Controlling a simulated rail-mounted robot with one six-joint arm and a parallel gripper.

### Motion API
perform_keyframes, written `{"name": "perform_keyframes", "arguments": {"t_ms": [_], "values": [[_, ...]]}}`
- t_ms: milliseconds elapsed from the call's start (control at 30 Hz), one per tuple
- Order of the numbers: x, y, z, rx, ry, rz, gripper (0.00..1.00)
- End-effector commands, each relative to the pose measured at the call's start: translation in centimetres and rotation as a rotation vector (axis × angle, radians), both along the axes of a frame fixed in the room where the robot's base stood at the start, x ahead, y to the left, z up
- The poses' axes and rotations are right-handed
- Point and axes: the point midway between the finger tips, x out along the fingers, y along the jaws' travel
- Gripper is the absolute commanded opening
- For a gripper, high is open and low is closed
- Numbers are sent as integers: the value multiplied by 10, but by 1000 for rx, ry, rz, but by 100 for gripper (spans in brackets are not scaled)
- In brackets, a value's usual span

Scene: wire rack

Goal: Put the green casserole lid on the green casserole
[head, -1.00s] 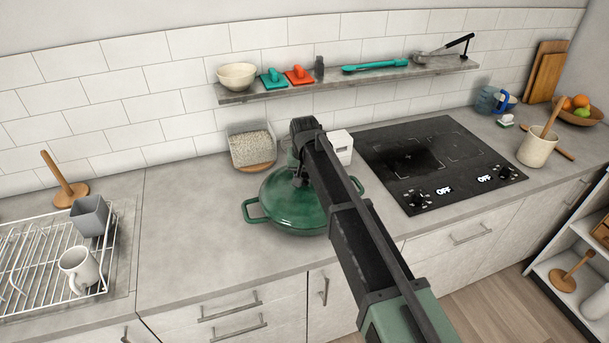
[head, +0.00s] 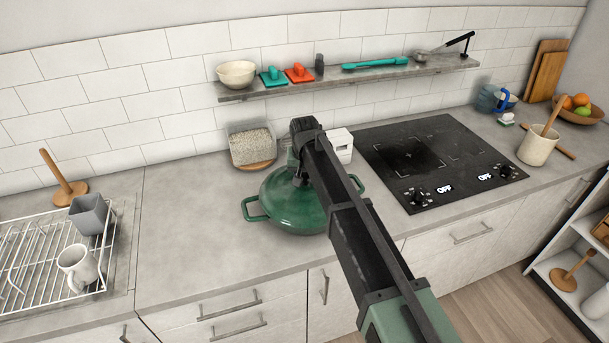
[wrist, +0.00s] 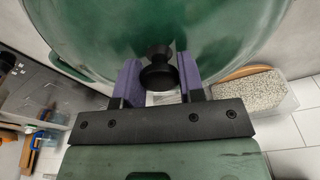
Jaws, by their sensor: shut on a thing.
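The green casserole (head: 254,209) stands on the counter left of the hob, with a side handle sticking out to the left. The domed green casserole lid (head: 291,208) lies over its top and looks level. Whether its rim is fully seated I cannot tell. My gripper (head: 299,180) is above the middle of the lid, and my arm covers the right part of the pot. In the wrist view, the purple fingers of my gripper (wrist: 160,80) are on both sides of the black knob of the lid (wrist: 160,70), shut on it.
A clear container of grain (head: 252,147) and a white box (head: 340,145) stand behind the pot. The black hob (head: 430,160) is to the right. A wire dish rack (head: 40,265) with a mug is at the left. The counter left of the pot is clear.

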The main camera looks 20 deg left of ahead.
Motion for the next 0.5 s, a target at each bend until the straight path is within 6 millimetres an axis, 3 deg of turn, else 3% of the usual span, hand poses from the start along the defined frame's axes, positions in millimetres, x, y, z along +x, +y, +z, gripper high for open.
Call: {"name": "perform_keyframes", "arguments": {"t_ms": [267, 300, 433, 500], "values": [[-1, 0, 0, 0, 0, 0, 0], [-1, 0, 0, 0, 0, 0, 42], [-1, 0, 0, 0, 0, 0, 62], [0, 0, 0, 0, 0, 0, 66]]}}
